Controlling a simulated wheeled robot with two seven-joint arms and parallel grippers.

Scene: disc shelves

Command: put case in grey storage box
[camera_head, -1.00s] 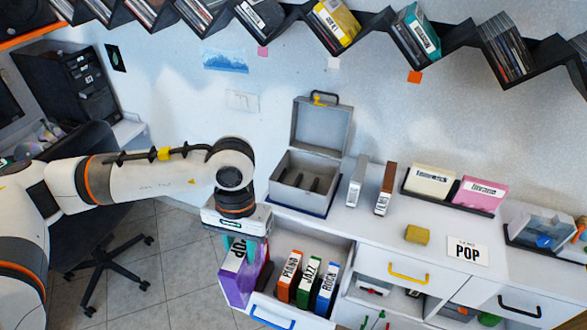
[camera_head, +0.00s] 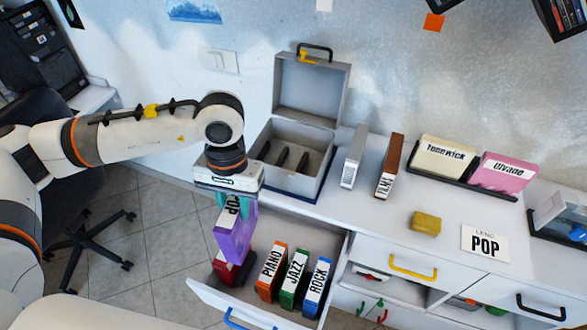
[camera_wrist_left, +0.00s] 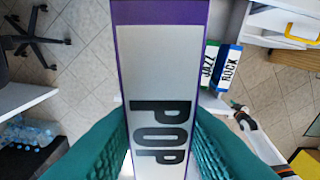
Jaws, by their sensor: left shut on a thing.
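The purple case labelled POP (camera_head: 237,232) hangs upright from my left gripper (camera_head: 233,197), which is shut on its upper part. In the left wrist view the case (camera_wrist_left: 160,60) fills the middle between the teal fingers of that gripper (camera_wrist_left: 158,140). In the head view it is in front of the left end of the open drawer. The grey storage box (camera_head: 318,172) stands open on the counter, behind and to the right of the gripper. Its lid is up and dark dividers show inside. My right gripper is not in view.
The open drawer (camera_head: 205,290) holds PIANO (camera_head: 270,272), JAZZ (camera_head: 294,279) and ROCK (camera_head: 317,287) cases, and a red case (camera_head: 228,268) behind the purple one. A grey case (camera_head: 354,157) and a brown FILMS case (camera_head: 389,167) stand right of the box.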

